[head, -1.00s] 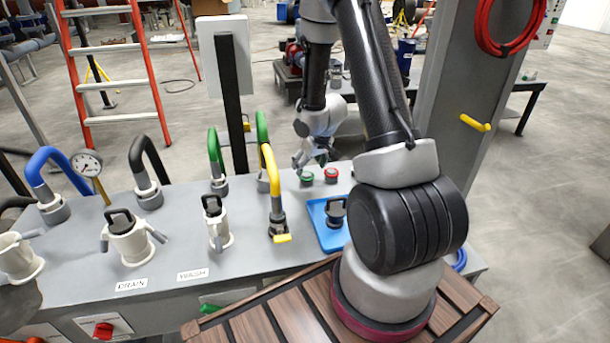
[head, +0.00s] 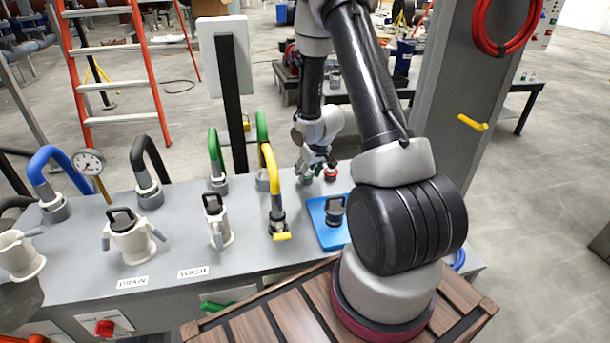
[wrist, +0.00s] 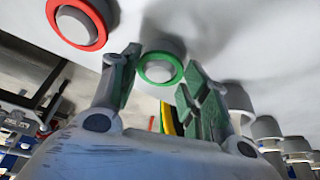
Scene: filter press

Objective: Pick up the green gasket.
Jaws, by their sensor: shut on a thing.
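The green gasket (wrist: 178,68) is a ring around a pale round post top in the wrist view. In the head view it sits on the grey bench top and is mostly hidden by my gripper (head: 316,164). In the wrist view my gripper (wrist: 160,66) has a finger on each side of the green gasket and is shut on it. The gasket still appears around the post; whether it is lifted at all I cannot tell.
A red gasket (head: 331,174) sits close to the right of the green one. A blue tray (head: 318,215) with a dark-handled fitting lies nearer. A yellow hose (head: 270,165) and green hoses (head: 214,148) rise to the left. A grey pillar (head: 450,90) stands right.

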